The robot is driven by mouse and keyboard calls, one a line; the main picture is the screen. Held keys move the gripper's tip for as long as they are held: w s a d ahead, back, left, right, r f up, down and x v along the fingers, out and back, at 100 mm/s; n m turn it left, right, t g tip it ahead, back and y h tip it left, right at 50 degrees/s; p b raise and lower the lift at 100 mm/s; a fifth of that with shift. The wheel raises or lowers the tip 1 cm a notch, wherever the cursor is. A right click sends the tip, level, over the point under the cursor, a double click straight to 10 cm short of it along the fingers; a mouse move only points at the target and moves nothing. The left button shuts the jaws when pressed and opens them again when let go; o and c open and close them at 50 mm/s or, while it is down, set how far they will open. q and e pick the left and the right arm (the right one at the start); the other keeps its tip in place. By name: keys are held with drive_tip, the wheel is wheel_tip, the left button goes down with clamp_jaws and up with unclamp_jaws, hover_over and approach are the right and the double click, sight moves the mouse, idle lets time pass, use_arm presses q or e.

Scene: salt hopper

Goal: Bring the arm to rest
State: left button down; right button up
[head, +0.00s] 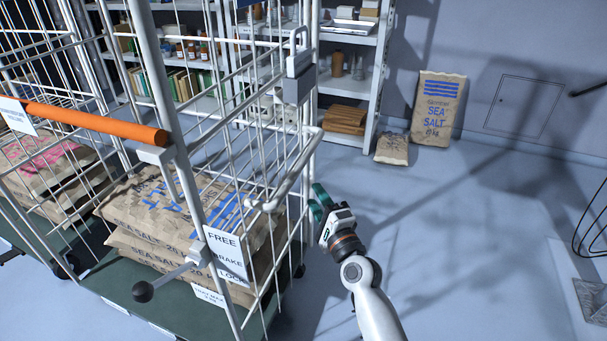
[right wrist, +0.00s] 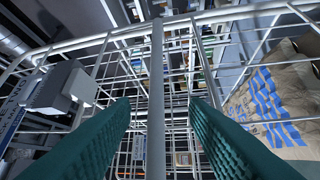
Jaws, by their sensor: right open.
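My right gripper (head: 322,203) with green fingers is raised beside the right side of the white wire cage trolley (head: 305,150). In the right wrist view its two green fingers (right wrist: 160,130) stand wide apart, with nothing gripped. A white bar of the cage (right wrist: 156,90) runs upright in the gap between them in that picture; I cannot tell whether it touches. My right arm (head: 372,295) comes up from the bottom of the head view. My left gripper does not show.
Salt sacks (head: 165,215) lie stacked in the trolley. An orange handle (head: 95,122) and a black-knobbed lever (head: 143,291) stick out at its front. A sea salt sack (head: 438,108) leans on the back wall beside shelves (head: 352,40). The floor to the right (head: 450,240) is mostly clear.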

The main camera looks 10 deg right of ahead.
drive_tip(key=s+f+n+g+p, duration=0.1)
drive_tip(key=s+f+n+g, duration=0.2)
drive_tip(key=f, duration=0.8)
drive_tip(key=s+f+n+g+p, duration=0.1)
drive_tip(key=s+f+n+g, duration=0.15)
drive_tip(key=f, duration=0.85)
drive_tip(key=s+f+n+g+h+p, duration=0.15)
drive_tip(key=s+f+n+g, duration=0.35)
drive_tip(key=s+f, duration=0.85)
drive_tip(key=s+d+f+n+g+p, duration=0.1)
drive_tip(key=s+f, duration=0.4)
drive_tip(key=s, duration=0.6)
drive_tip(key=s+d+f+n+g+h, duration=0.1)
drive_tip(key=s+d+f+n+g, duration=0.2)
drive_tip(key=s, duration=0.8)
drive_tip(key=s+d+f+n+g+h+p, duration=0.1)
drive_tip(key=s+d+f+n+g, duration=0.2)
drive_tip(key=s+f, duration=0.4)
drive_tip(key=s+n+g, duration=0.1)
drive_tip(key=s+n, duration=0.1)
drive_tip(key=s, duration=0.2)
drive_tip(key=shift+f+n+p, duration=0.3)
drive_tip(key=shift+n, duration=0.05)
drive_tip(key=shift+w, duration=0.1)
